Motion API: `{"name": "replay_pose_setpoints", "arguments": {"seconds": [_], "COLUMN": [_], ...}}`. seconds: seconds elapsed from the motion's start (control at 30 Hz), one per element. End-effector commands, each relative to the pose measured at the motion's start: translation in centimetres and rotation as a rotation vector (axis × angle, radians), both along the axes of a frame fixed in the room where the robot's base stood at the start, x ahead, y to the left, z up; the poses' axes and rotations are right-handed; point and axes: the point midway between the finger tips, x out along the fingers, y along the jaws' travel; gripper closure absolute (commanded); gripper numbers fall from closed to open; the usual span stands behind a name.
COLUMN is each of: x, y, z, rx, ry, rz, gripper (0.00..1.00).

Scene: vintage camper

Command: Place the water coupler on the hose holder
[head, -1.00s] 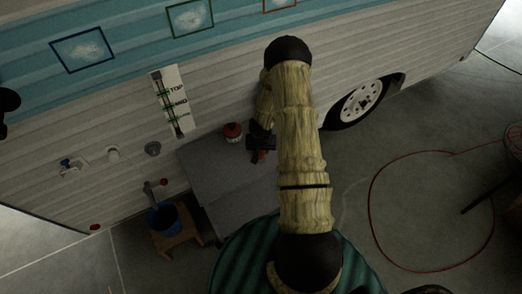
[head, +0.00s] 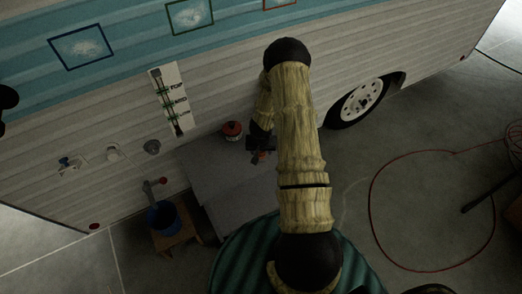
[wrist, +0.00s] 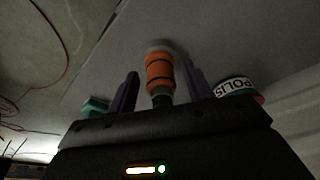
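The water coupler appears to be the orange cylinder with black bands (wrist: 160,75), standing off a grey surface in the wrist view. In the head view, a small orange-red part of it (head: 259,157) shows under my gripper (head: 261,144), over the grey table. My gripper's two dark fingers (wrist: 160,92) are on either side of the coupler, with visible gaps, so it looks open.
A red tin (head: 232,130) stands on the grey table (head: 235,185) beside my gripper; its "POLIS" label shows in the wrist view (wrist: 236,88). A blue bucket (head: 163,217) sits on a wooden stool (head: 178,238) to the left. A red hose (head: 372,195) lies on the floor at right.

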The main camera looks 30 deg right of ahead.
Motion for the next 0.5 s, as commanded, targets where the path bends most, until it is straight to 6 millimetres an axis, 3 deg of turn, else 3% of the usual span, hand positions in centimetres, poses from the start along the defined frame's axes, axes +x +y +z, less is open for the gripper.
{"name": "replay_pose_setpoints", "arguments": {"seconds": [0.27, 0.5], "x": [0.0, -0.2], "y": [0.0, 0.2], "z": [0.4, 2.6], "rx": [0.000, -0.002], "ry": [0.000, -0.002], "rz": [-0.001, 0.003], "gripper": [0.49, 0.49]}}
